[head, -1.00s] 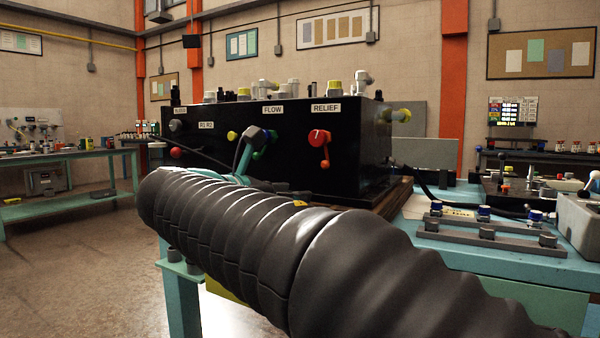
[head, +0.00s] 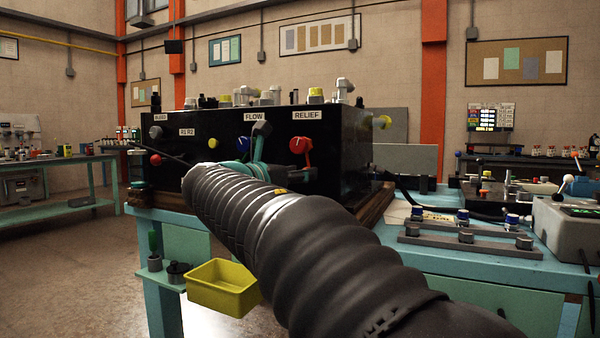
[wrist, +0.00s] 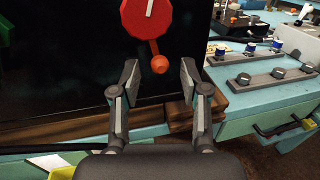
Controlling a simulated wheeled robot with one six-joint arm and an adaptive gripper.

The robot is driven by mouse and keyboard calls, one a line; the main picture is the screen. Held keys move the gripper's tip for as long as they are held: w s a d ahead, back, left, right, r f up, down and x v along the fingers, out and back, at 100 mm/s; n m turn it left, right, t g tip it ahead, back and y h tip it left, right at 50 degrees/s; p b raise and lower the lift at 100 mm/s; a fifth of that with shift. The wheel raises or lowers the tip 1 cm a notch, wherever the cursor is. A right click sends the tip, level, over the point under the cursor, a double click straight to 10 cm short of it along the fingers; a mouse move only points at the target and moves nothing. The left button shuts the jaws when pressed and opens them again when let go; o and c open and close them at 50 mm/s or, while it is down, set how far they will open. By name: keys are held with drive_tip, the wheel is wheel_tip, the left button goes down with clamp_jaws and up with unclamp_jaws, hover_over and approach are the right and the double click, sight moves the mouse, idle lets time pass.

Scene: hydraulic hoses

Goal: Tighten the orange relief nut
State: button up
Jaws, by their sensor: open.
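In the head view the red knob (head: 299,145) sits under the RELIEF label on the black box (head: 345,150). My gripper (wrist: 159,77) is open and empty in the wrist view, one finger on each side and slightly below the nut. The nut shows in the gap between the fingertips; I cannot tell how far beyond them it lies.
A wooden base (wrist: 70,131) lies under the black box on the teal bench (head: 465,255). A teal hose and a FLOW fitting stand left of the relief knob. A rail with blue-capped fittings (head: 466,235) lies to the right. A yellow bin (head: 222,287) hangs at the bench's left front.

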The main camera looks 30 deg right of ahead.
drive_tip(key=shift+x, duration=1.05)
clamp_jaws()
drive_tip(key=shift+a, duration=0.1)
drive_tip(key=shift+w+a+r+m+y+p, duration=0.2)
drive_tip(key=shift+w+a+m, duration=0.3)
drive_tip(key=shift+m, duration=0.8)
drive_tip(key=shift+w+a+r+m+y+p, duration=0.1)
drive_tip(key=shift+w+a+m+y+p, duration=0.35)
drive_tip(key=shift+m, duration=0.85)
drive_tip(key=shift+w+a+r+m+y, duration=0.2)
drive_tip(key=shift+w+m, duration=0.45)
drive_tip(key=shift+m, duration=0.65)
drive_tip(key=shift+a, duration=0.1)
